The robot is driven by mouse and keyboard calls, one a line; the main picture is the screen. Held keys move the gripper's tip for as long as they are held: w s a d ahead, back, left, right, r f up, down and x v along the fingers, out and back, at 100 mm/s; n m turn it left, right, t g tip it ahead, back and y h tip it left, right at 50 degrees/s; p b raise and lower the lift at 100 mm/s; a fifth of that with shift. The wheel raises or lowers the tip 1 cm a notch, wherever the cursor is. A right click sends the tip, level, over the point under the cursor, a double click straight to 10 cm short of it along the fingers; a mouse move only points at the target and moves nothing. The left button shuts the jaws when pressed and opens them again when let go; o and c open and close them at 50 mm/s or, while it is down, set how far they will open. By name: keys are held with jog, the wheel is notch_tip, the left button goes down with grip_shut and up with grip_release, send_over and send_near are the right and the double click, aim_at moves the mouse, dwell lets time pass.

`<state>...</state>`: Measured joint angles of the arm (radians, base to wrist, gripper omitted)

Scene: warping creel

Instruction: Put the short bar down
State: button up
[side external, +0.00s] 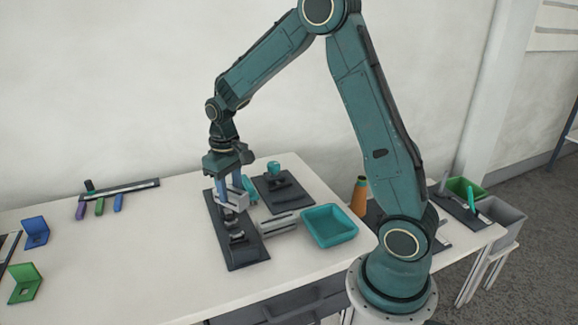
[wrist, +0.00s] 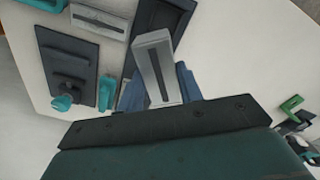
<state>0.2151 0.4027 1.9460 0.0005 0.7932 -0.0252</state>
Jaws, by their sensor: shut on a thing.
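The short bar is a light grey block with a dark slot along it; it shows in the side view (side external: 233,200) and large in the wrist view (wrist: 150,58). My gripper (side external: 234,190), with blue fingers, is shut on it and holds it over the dark base plate (side external: 246,255). In the wrist view the fingers of my gripper (wrist: 158,92) lie on both sides of the bar. Whether the bar touches anything below is hidden.
A similar grey slotted block (side external: 278,225) lies right of the plate, beside a teal tray (side external: 330,242). A second dark plate (side external: 268,195) with a teal-knobbed fixture stands behind. Blue (side external: 36,232) and green (side external: 25,285) brackets lie far left. The table's left middle is clear.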

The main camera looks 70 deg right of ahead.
jog(key=s+d+r+m, duration=0.3)
jog(key=s+d+r, duration=0.1)
jog(key=s+d, duration=0.6)
notch_tip(320, 180, up, 3)
jog(key=m, duration=0.4)
send_over(328, 229)
jog(key=shift+f, duration=0.15)
notch_tip(328, 229, down, 16)
jog(key=shift+r, duration=0.1)
jog(key=shift+a+f, duration=0.1)
jog(key=shift+f, duration=1.85)
jog(key=shift+f, duration=0.15)
